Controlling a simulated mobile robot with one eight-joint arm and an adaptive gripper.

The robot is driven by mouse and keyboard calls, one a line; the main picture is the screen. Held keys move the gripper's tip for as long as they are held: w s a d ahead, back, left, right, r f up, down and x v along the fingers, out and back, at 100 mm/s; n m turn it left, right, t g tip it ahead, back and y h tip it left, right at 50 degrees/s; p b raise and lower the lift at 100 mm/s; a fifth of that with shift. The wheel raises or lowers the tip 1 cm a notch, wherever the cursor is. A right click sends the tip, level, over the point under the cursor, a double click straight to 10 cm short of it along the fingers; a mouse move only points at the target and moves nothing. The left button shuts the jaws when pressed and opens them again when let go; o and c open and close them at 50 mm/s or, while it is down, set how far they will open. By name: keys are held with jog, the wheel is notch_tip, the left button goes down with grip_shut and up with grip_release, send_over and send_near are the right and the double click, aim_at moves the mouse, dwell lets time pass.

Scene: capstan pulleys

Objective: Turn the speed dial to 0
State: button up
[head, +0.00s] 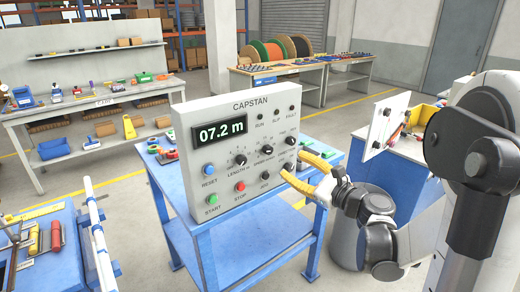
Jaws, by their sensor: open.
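The grey CAPSTAN control panel (222,183) stands upright on a blue table. Its black speed dial (266,150) sits in the upper middle of the knob area, with a small label below it. The dial's pointer is too small to read. My gripper (291,164) has two yellow fingers, spread apart, at the panel's right edge. The fingertips are around or in front of a black knob (288,167) at lower right, to the right of and below the speed dial. I cannot tell if they touch it. Nothing shows between the fingers and the speed dial.
The length dial (241,160) is just left of the speed dial, and another black knob (290,141) is to its right. A display (220,132) reads 07.2 m. Blue, green and red buttons are at lower left. A blue bench (386,165) stands behind my arm.

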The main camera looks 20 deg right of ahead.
aim_at(270, 152)
jog(key=b+x, duration=0.2)
jog(key=x, duration=0.8)
jog(key=shift+w+a+b, duration=0.15)
jog(key=shift+w+b, duration=0.15)
jog(key=shift+b, duration=0.05)
jog(key=shift+c, duration=0.4)
grip_shut()
